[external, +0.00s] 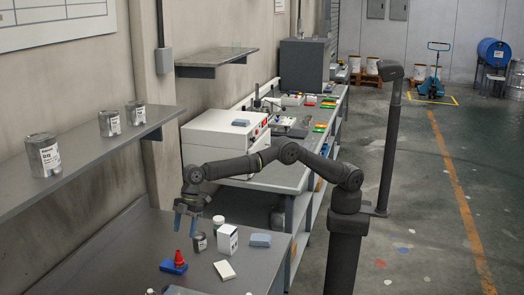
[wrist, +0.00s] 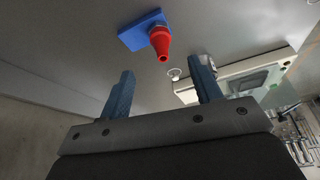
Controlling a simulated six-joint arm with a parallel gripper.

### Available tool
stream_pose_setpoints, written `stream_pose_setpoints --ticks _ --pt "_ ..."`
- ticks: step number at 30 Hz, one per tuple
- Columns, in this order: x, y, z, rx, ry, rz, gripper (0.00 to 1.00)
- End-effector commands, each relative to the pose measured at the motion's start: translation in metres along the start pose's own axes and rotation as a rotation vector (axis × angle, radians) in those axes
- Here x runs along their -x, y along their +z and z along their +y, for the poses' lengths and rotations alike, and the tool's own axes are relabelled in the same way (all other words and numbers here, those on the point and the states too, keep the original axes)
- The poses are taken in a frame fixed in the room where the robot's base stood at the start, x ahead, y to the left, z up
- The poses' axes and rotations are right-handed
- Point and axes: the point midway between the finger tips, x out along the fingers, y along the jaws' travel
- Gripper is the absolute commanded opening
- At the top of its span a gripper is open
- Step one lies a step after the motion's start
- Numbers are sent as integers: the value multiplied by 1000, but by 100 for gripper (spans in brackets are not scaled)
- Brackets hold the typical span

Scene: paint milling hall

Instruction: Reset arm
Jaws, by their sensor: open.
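My gripper (external: 187,226) hangs over the near bench (external: 140,228) on the left with its two blue fingers apart. Nothing is between the fingers. In the wrist view my gripper (wrist: 163,70) also shows its fingers wide apart. A red cone-shaped piece (external: 178,256) stands on a blue block (external: 171,268) on the bench, below and nearer the camera than the fingers. The wrist view shows the red piece (wrist: 161,42) and the blue block (wrist: 136,32) beyond the fingertips, apart from them.
Close to the gripper stand a small tin (external: 198,242), a white bottle (external: 218,225) and a white carton (external: 227,239). A blue-grey block (external: 260,240) and a white pad (external: 225,270) lie nearby. A wall shelf (external: 85,150) holds grey tins. A white machine (external: 222,140) stands behind.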

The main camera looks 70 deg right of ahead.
Motion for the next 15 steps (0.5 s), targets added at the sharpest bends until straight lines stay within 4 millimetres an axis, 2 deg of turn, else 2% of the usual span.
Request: stream_pose_setpoints --ticks 3,15 --pt "-27 1 0 -1 -2 -3 58" --pt "-97 1 0 -1 -1 -1 58"
